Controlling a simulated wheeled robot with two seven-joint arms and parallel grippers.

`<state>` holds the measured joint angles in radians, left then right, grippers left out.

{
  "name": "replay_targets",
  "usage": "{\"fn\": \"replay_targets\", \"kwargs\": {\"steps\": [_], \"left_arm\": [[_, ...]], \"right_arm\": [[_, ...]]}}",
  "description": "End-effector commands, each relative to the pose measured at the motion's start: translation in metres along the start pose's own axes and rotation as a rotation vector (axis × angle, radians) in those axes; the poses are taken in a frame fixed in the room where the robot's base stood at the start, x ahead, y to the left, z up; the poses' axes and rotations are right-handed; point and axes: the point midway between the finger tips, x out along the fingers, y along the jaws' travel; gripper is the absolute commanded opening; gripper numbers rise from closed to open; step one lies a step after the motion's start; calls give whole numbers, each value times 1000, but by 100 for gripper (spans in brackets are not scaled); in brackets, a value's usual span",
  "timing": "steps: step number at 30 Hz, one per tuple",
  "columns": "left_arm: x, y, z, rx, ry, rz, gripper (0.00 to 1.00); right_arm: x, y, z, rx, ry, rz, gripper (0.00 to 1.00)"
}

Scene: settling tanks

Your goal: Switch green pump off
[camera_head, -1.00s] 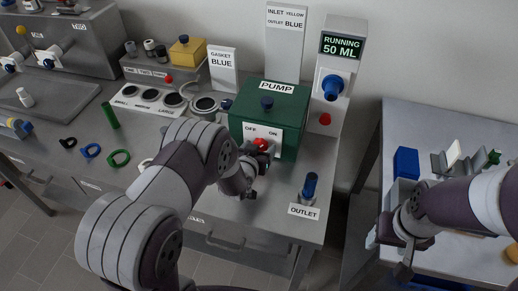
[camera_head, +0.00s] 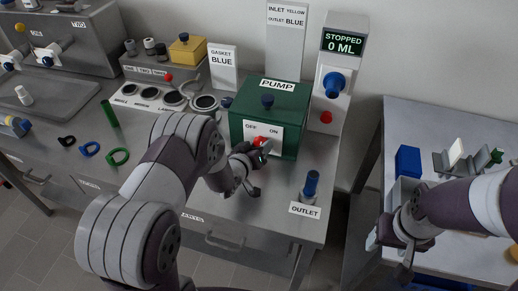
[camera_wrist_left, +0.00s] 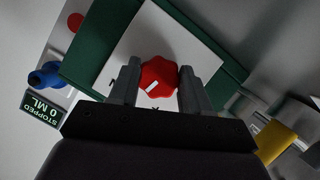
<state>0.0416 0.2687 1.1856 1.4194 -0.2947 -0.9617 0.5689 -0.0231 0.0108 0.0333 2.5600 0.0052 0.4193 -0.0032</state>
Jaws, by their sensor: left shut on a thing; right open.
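The green pump (camera_head: 250,104) stands on the bench, with a white OFF/ON plate and a red knob (camera_head: 259,141) on its front. My left gripper (camera_head: 261,149) is at the plate, shut on the red knob. In the left wrist view the knob (camera_wrist_left: 160,72) sits between the two fingers, its white mark slanted. The arm hides part of the pump's left front. The display (camera_head: 343,43) behind the pump reads STOPPED 0 ML. My right gripper (camera_head: 391,252) is open and empty by the right table's near left edge.
A blue-topped outlet post (camera_head: 311,185) stands right of my left gripper, near the bench's front edge. A blue knob (camera_head: 333,84) and red button (camera_head: 326,117) are under the display. A blue block (camera_head: 407,161) lies on the right table.

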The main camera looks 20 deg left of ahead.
Motion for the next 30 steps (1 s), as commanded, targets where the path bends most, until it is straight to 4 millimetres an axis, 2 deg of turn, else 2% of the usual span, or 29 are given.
{"fn": "replay_targets", "kwargs": {"steps": [18, 30], "left_arm": [[1, -3, 2, -519, 0, 213, 17], [0, -2, 2, -728, 0, 300, 17]], "right_arm": [[18, 0, 2, 0, 0, 0, 62], [26, 0, 3, 0, 0, 0, 62]]}}
